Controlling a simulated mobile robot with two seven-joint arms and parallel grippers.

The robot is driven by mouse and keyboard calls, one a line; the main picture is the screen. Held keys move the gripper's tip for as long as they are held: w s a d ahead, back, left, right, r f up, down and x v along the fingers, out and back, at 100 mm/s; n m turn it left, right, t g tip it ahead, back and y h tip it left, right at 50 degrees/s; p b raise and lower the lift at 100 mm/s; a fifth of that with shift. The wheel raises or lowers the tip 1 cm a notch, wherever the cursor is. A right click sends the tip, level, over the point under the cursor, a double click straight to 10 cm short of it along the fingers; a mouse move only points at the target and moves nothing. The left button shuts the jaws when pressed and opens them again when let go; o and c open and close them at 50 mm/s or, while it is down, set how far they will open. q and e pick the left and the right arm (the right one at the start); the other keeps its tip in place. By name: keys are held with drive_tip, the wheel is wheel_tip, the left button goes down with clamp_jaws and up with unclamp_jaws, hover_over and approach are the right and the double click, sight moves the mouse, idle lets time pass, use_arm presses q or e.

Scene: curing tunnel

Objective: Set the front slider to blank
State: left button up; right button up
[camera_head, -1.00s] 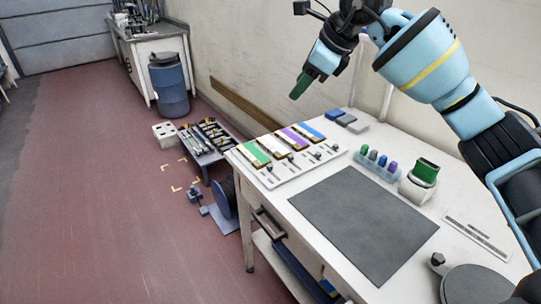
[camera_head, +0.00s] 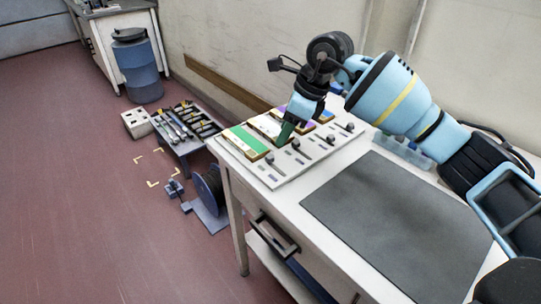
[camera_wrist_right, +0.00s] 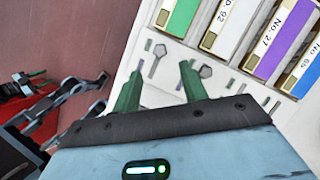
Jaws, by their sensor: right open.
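A pale slider panel (camera_head: 262,176) lies on the table's left end, with green (camera_head: 249,139), white, purple and blue label strips. Dark slider knobs stand in a row beside the strips. The knob by the green strip (camera_head: 269,158) shows clear of my gripper, and it also shows in the right wrist view (camera_wrist_right: 160,50). My right gripper (camera_head: 284,136) reaches down over the panel near the white strip, its green fingers apart and empty. In the right wrist view its fingers (camera_wrist_right: 160,82) point towards the knobs; contact cannot be told.
A dark grey mat (camera_head: 395,220) covers the table's middle. A clear block tray (camera_head: 405,149) is partly behind my right arm. A low tool stand (camera_head: 190,131) and a dark reel (camera_head: 209,190) stand on the floor to the left, beyond the table edge.

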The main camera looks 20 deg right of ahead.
sight(270, 156)
drive_tip(key=shift+x, duration=3.75)
drive_tip(key=shift+a, duration=0.1)
drive_tip(key=shift+r, duration=0.1)
clamp_jaws()
